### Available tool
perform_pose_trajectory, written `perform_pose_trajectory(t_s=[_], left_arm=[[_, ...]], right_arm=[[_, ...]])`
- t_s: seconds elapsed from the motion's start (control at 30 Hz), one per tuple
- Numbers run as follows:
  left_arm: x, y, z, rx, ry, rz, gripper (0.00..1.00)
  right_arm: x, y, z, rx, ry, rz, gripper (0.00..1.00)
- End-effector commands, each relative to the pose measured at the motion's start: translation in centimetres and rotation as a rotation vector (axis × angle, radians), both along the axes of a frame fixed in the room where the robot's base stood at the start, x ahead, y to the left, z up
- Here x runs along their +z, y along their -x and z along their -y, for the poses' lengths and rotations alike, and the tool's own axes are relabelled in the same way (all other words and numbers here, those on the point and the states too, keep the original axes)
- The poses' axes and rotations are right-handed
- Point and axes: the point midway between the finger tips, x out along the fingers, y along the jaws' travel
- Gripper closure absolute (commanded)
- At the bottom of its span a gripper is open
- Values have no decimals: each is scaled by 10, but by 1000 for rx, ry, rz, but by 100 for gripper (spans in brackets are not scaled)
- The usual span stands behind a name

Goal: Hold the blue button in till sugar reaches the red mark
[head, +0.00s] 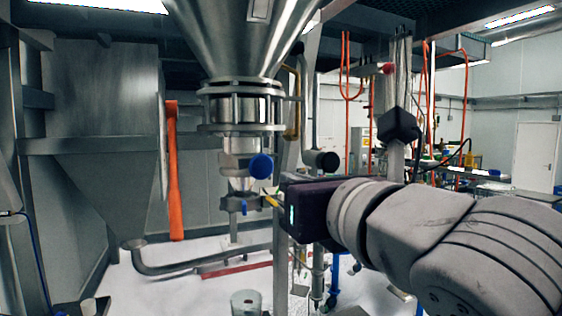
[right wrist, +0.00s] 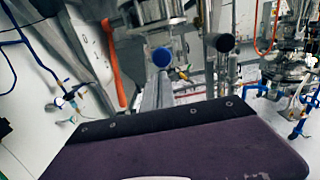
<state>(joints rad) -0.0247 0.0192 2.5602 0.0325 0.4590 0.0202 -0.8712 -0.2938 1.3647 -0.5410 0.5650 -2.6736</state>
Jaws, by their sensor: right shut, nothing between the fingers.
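The round blue button (head: 261,166) faces me on the steel outlet under the hopper. It also shows in the right wrist view (right wrist: 162,57), above the dark gripper body. My right gripper (head: 290,208) comes in from the right, just below and to the right of the button in the picture. A clear round container (head: 245,302) stands at the bottom edge, partly cut off. I cannot make out sugar or a red mark on it. My left gripper is not in view.
The steel hopper (head: 240,35) hangs above. A black round knob (head: 327,161) sits right of the blue button. An orange paddle-like bar (head: 174,170) hangs at left. A bent steel pipe (head: 185,267) runs low across the front. The white floor at lower left is fairly open.

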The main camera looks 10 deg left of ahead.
Motion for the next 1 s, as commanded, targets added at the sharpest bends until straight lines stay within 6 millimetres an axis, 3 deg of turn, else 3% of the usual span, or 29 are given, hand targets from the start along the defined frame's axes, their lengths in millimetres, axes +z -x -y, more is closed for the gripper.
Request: perform_pose_trajectory(t_s=[0.03,0.23,0.3,0.6,1.0], left_arm=[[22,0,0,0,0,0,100],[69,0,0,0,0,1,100],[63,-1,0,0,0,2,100],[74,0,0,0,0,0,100],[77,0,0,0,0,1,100]], right_arm=[[11,-7,-4,-1,4,-4,100],[12,-31,-20,0,7,-5,100],[2,-44,-30,2,4,-6,100],[1,-91,-62,2,2,-5,100],[0,-105,-71,3,0,-2,100]])
